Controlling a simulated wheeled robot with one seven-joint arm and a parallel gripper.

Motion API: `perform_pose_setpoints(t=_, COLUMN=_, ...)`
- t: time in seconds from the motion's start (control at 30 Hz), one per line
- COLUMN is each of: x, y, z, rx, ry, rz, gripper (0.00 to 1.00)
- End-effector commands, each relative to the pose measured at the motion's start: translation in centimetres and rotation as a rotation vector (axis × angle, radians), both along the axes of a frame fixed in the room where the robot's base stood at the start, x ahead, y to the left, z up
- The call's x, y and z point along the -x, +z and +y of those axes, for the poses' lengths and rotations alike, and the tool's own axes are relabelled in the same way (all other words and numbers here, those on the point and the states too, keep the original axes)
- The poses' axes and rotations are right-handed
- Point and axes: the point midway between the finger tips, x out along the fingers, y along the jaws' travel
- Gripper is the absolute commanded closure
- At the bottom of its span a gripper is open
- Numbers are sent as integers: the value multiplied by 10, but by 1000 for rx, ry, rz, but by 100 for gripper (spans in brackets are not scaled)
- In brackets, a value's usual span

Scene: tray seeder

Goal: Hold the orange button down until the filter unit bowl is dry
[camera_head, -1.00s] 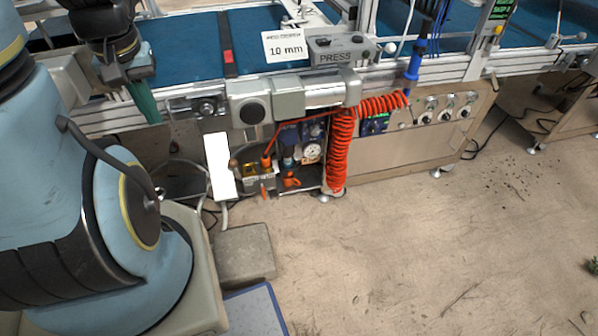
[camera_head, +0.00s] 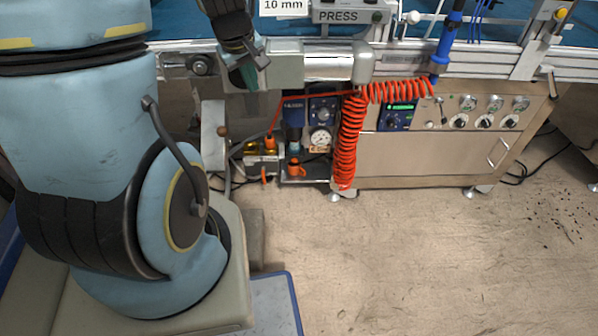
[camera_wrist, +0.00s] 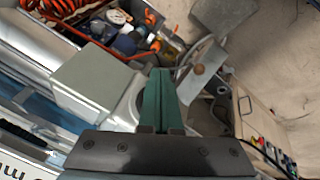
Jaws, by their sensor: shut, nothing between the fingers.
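My gripper (camera_head: 247,77) has green fingers, closed together and empty, in front of the conveyor rail beside the grey motor housing. In the wrist view the fingers (camera_wrist: 160,85) point toward the floor-level equipment. The filter unit (camera_head: 293,112) hangs below the rail, with a dark blue top and a small clear bluish bowl (camera_head: 294,146). Any water in the bowl is too small to make out. An orange part, seemingly the button (camera_head: 294,168), sits just under the bowl. My gripper is above and left of it, apart from it. The filter unit (camera_wrist: 126,45) also shows in the wrist view.
A coiled red hose (camera_head: 349,140) hangs right of the filter unit. A pressure gauge (camera_head: 320,138) sits beside it. Another orange-topped fitting (camera_head: 270,143) stands to its left. The grey motor housing (camera_head: 285,66) juts out above. The floor in front is clear.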

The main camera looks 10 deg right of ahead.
Motion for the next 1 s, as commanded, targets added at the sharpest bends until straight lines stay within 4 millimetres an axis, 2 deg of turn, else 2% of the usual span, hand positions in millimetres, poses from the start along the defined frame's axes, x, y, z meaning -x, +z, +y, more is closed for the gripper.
perform_pose_setpoints(t=0.03, x=-8, y=-31, z=-9, rx=17, ry=37, rz=-15, gripper=100)
perform_pose_setpoints(t=0.3, x=-45, y=-107, z=-44, rx=106, ry=265, rz=-109, gripper=100)
perform_pose_setpoints(t=0.53, x=-67, y=-172, z=-68, rx=165, ry=450, rz=-191, gripper=100)
perform_pose_setpoints(t=0.8, x=-84, y=-253, z=-89, rx=222, ry=666, rz=-302, gripper=100)
perform_pose_setpoints(t=1.0, x=-89, y=-314, z=-100, rx=260, ry=825, rz=-405, gripper=100)
